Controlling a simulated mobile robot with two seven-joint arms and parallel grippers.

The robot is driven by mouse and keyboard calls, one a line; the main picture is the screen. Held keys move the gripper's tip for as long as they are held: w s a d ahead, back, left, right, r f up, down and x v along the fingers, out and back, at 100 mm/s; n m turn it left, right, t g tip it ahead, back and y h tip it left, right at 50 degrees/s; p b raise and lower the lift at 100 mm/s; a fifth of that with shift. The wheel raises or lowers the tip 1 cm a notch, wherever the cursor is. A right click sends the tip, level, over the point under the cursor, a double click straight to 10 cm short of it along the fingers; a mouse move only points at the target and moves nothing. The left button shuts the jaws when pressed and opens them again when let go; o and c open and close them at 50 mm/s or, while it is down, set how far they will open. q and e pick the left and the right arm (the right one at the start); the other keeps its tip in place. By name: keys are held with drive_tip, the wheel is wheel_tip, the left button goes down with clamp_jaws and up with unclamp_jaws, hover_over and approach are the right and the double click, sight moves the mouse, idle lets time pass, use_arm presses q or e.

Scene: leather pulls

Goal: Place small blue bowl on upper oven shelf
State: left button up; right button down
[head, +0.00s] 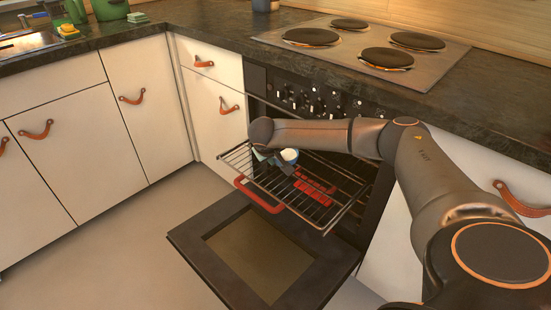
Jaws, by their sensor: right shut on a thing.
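The small blue bowl (289,156) shows as a small rounded shape with a pale, lit top, over the pulled-out wire oven shelf (325,222). My right gripper (272,158) is shut on the bowl from the left side, low over the shelf's left part. The fingers are small and partly hidden by the wrist, and I cannot tell whether the bowl touches the wires. My left gripper is not in view.
The oven door (205,235) hangs open below the shelf. Red items (313,188) show by the shelf wires. The hob (362,48) and dark worktop (215,22) lie above. Drawers with leather pulls (132,97) stand left; the floor (120,250) there is clear.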

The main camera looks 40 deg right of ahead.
sight(276, 171)
drive_tip(key=shift+w+f+b, duration=0.1)
drive_tip(key=shift+f+b, duration=0.55)
drive_tip(key=shift+f, duration=1)
drive_tip(key=shift+f, duration=0.15)
drive_tip(key=c, duration=0.9)
unclamp_jaws()
